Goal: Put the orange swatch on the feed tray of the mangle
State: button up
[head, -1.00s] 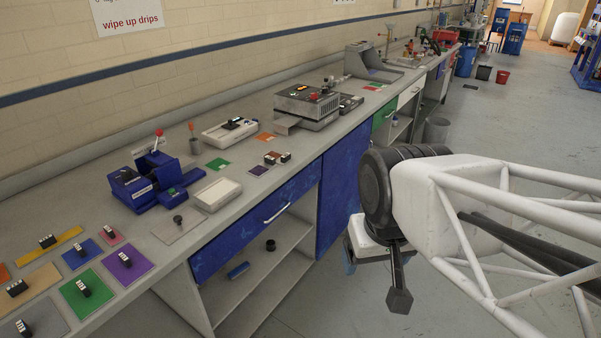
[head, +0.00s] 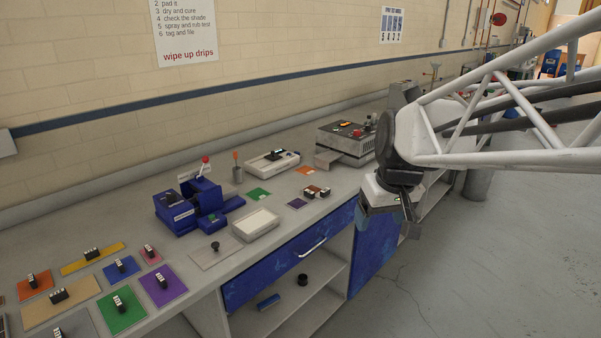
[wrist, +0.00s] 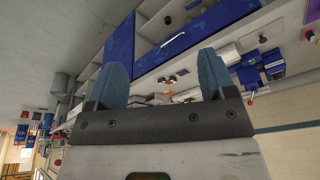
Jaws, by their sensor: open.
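An orange swatch (head: 34,285) with a black-and-white block on it lies at the left end of the bench. Another orange piece (head: 305,170) lies farther along, near the grey oven-like machine. The blue machine with a red-knobbed lever (head: 185,207) looks like the mangle. A flat blue ledge (head: 234,204) sticks out on its right; I cannot tell surely whether this is the feed tray. My gripper (head: 390,218) is open and empty, in front of the bench's blue cabinet and far right of the mangle. In the wrist view its blue fingers (wrist: 162,75) stand wide apart.
Several coloured swatches with blocks, including green (head: 122,310) and purple (head: 163,286), crowd the bench's left end. A white tray (head: 256,224) and a grey plate with a knob (head: 217,253) lie before the mangle. The floor (head: 430,290) at right is clear.

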jog(key=w+n, duration=0.2)
jog(key=w, duration=1)
jog(key=n+y, duration=0.2)
jog(key=n, duration=0.3)
send_over(327, 191)
jog(key=s+d, duration=0.2)
notch_tip(327, 191, down, 18)
jog(key=shift+r+t, duration=0.25)
jog(key=shift+t, duration=0.05)
jog(key=shift+d, duration=0.1)
jog(key=shift+x, duration=1.3)
jog(key=shift+x, duration=2.6)
